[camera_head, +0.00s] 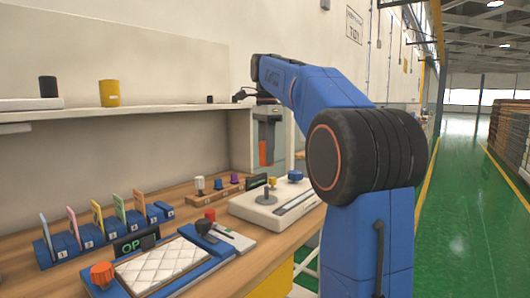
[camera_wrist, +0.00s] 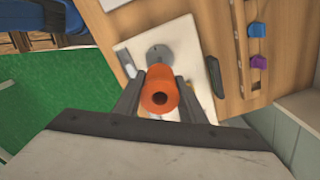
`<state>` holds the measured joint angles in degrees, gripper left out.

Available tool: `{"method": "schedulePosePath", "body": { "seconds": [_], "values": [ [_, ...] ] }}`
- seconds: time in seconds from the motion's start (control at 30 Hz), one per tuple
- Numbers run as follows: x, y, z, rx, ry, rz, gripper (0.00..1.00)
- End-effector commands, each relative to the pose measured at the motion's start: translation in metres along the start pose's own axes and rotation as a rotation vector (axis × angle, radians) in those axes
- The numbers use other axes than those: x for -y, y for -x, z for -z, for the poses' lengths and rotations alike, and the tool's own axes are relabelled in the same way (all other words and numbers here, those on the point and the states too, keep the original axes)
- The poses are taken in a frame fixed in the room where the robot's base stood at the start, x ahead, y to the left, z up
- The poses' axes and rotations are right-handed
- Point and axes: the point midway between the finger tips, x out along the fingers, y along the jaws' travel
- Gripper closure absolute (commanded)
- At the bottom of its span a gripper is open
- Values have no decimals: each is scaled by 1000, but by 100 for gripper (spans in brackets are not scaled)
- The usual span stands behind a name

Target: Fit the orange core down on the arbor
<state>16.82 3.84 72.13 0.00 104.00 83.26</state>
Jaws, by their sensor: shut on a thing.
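The orange core (camera_wrist: 155,84) is a round piece with a dark hole in its end. My gripper (camera_wrist: 160,80) is shut on it, with a finger on each side. In the head view the core (camera_head: 265,153) hangs below my wrist, above the bench. The white base (camera_head: 252,212) bears a grey disc with a short post and a yellow top, which looks like the arbor (camera_head: 265,196). In the wrist view a grey disc (camera_wrist: 159,55) shows on the white base (camera_wrist: 185,35), just beyond the core. I cannot tell the gap in height.
A wooden rack (camera_head: 215,193) with several coloured pegs stands left of the white base. A blue slotted rack (camera_head: 90,232) and a blue tray with a white quilted pad (camera_head: 160,265) lie at the front left. A shelf (camera_head: 130,111) runs above the bench.

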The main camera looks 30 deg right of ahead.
Motion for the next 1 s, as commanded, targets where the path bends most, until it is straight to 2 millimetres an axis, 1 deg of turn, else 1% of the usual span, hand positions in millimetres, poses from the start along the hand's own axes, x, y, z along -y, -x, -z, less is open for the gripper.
{"method": "schedulePosePath", "body": {
  "seconds": [0.17, 0.7, 1.0],
  "values": [
    [0, -3, -1, -1, 0, -1, 86],
    [0, -43, -2, -1, 1, -1, 86],
    [0, -57, -1, -1, 1, 0, 86]
  ]
}}
